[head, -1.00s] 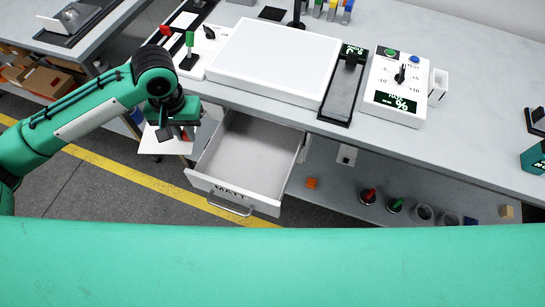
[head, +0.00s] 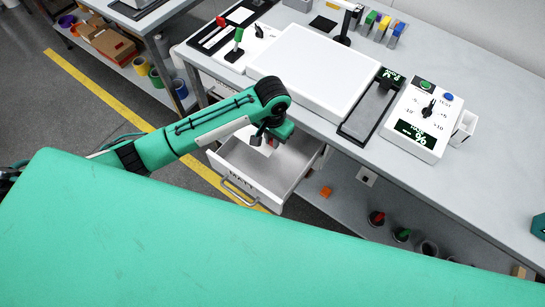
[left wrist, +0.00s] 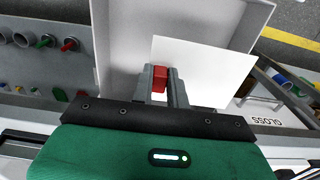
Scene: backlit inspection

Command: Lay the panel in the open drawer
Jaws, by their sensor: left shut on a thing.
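The open drawer (head: 292,165), white with a grey inside and marked MATT, juts from under the bench. My left gripper (head: 262,137) is over its left part. In the left wrist view that gripper (left wrist: 160,82) is shut on the red grip of the panel (left wrist: 210,68), a flat white sheet. The panel overlaps the drawer's grey floor (left wrist: 125,40) and one corner crosses the drawer's side wall. I cannot tell whether it touches the drawer. In the head view the arm and gripper hide most of the panel. My right gripper is not in view.
The bench top carries a white light box (head: 315,68), a grey slotted strip (head: 366,112) and a control box (head: 425,122). A lower shelf holds an orange block (head: 325,192) and several round holders.

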